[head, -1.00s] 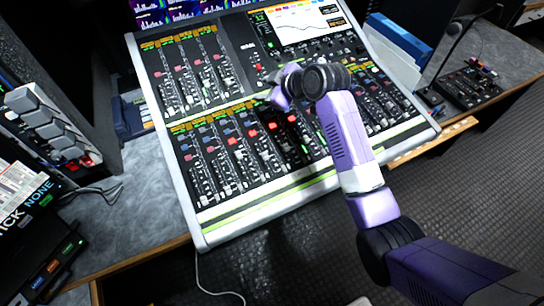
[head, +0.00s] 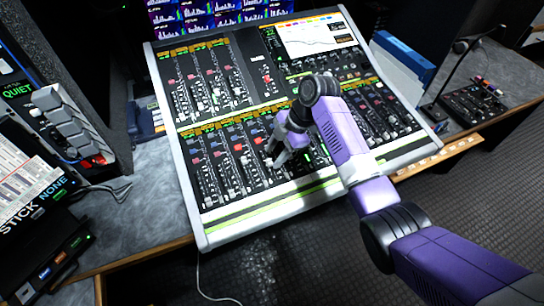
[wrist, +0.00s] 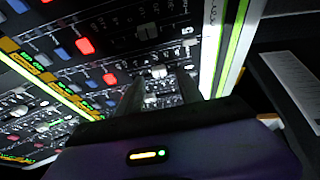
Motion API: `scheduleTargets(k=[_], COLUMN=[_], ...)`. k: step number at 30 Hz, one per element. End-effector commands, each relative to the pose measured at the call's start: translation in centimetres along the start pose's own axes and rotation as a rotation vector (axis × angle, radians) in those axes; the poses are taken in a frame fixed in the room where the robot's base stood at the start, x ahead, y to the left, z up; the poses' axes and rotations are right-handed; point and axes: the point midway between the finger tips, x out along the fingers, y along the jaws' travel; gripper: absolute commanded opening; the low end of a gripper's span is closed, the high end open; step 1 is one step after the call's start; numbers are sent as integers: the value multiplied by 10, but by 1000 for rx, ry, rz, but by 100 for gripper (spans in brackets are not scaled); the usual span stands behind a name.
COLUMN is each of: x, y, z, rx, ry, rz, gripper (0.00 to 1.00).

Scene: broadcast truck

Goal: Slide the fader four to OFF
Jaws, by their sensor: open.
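The mixing console (head: 215,236) fills the middle of the head view, with an upper and a lower bank of vertical faders with pale caps. My gripper (head: 275,160) is open and low over the lower bank, left of its middle, pointing down at the fader strips. In the wrist view, the two fingers of my gripper (wrist: 160,92) stand apart over the fader strips, with pale caps (wrist: 160,71) close to the tips. I cannot tell whether the fingers touch a cap. The fader numbers and OFF marks are too small to read, so I cannot tell which is fader four.
Coloured buttons sit above the lower faders. A screen (head: 318,36) is at the console's back right. A small control box (head: 470,98) stands to the right. A box with grey levers (head: 68,122) is at the left. The console's front edge is clear.

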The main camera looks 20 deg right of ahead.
Motion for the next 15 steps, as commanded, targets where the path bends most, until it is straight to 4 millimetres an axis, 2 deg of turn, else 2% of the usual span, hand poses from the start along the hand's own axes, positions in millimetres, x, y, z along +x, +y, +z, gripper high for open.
scheduleTargets(k=[6,15], x=[22,26], y=[0,0], z=[0,0], rx=[2,1], ry=[0,0], rz=[0,2], gripper=[44,44])
